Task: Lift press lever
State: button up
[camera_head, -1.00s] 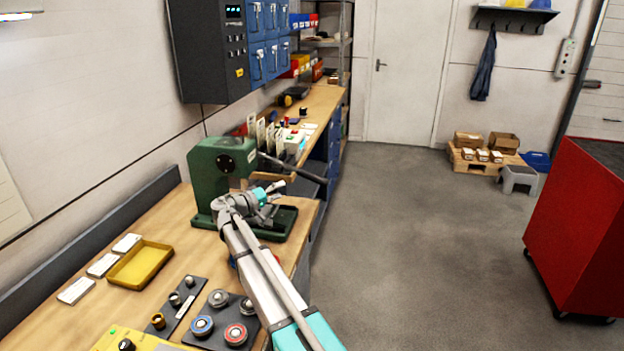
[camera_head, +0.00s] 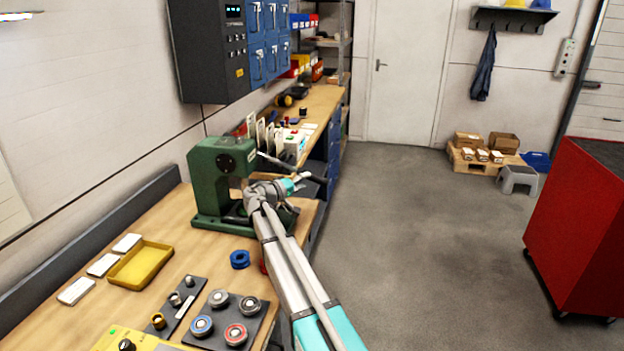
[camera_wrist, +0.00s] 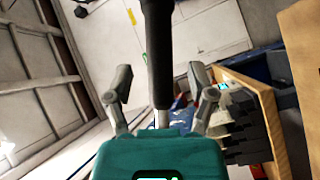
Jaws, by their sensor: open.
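The green press (camera_head: 212,180) stands on the workbench. Its lever (camera_head: 272,160) reaches out to the right from the press head, sloping down. My gripper (camera_head: 303,178) is at the lever's outer part, right of the press. In the wrist view the dark lever grip (camera_wrist: 159,50) runs down between the two fingers of my gripper (camera_wrist: 160,80). The fingers are spread, with a visible gap on either side of the lever. The lever's lower end there is partly hidden by the teal gripper body. My arm hides part of the press base.
A yellow tray (camera_head: 141,265), white cards and a dark plate with round parts (camera_head: 226,318) lie on the bench (camera_head: 200,258). A blue ring (camera_head: 239,259) lies near my arm. A red cabinet (camera_head: 575,225) stands at right. The floor between is clear.

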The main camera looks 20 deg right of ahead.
aim_at(309, 179)
jog(key=shift+x, duration=1.9)
jog(key=shift+c, duration=0.2)
grip_shut()
